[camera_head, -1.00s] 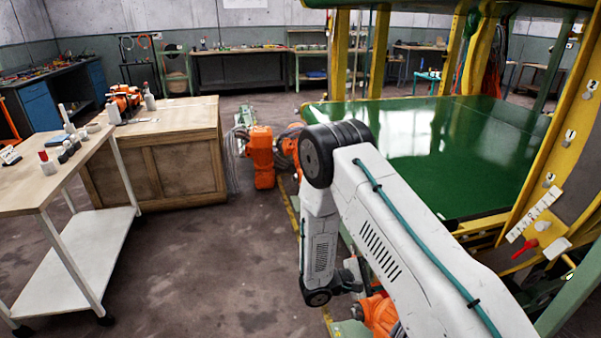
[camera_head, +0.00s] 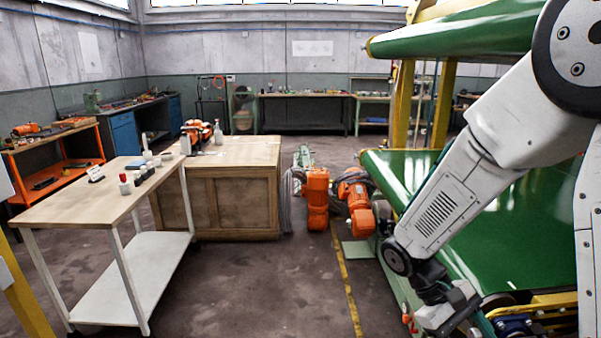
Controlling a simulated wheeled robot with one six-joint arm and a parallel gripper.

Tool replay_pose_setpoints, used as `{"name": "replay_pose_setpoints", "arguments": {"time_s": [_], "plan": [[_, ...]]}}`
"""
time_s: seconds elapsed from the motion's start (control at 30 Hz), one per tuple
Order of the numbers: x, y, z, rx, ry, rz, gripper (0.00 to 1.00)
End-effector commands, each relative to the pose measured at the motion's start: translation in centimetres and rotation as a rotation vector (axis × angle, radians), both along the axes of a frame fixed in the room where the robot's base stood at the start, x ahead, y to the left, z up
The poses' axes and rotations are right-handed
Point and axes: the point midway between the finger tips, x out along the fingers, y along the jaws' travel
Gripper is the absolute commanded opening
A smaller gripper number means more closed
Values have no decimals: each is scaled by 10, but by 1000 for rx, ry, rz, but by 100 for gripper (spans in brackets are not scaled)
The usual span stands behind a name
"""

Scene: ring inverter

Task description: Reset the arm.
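My arm, white with dark joints, fills the right side of the head view. Its upper part reaches the top right corner, and a link slopes down and left to a dark wrist joint. My gripper (camera_head: 448,312) hangs at the lower right, in front of the green belt machine's lower edge. It appears as a small dark and grey block. Its fingers cannot be made out, so whether it is open or shut is unclear. I see nothing held in it.
The green belt machine (camera_head: 400,172) with yellow posts stands close behind my arm. Orange motors (camera_head: 317,198) sit beside it. A wooden crate (camera_head: 245,205) and a white-legged trolley table (camera_head: 95,197) with small bottles stand left. The middle floor is clear.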

Motion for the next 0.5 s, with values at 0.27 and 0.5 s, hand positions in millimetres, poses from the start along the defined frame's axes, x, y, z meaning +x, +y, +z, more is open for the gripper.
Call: {"name": "replay_pose_setpoints", "arguments": {"time_s": [0.27,0.5], "plan": [[-39,25,63,223,-248,-146,60],[-71,43,106,385,-478,-234,60]]}}
